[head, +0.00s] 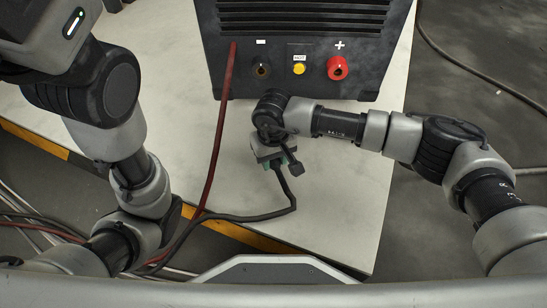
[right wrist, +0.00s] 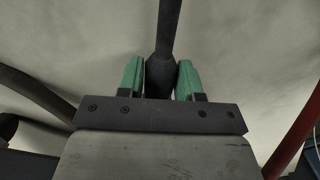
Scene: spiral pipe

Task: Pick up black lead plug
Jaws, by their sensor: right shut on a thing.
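The black lead plug (right wrist: 161,72) shows in the right wrist view between the two green fingers of my right gripper (right wrist: 161,80). The fingers touch it from both sides. In the head view my right gripper (head: 279,162) is in front of the welding machine, over the white table top, shut on the plug end. The black lead (head: 291,196) leaves the fingers, bends and runs left along the table. The plug itself is mostly hidden in the head view by the gripper. My left arm is at the left, and its gripper is out of view.
The dark machine (head: 303,85) stands on the white table (head: 340,215). Its front has a black socket (head: 262,67) under a minus sign, a yellow knob (head: 299,69) and a red socket (head: 338,67) under a plus sign. A red cable (head: 219,120) hangs left of the gripper.

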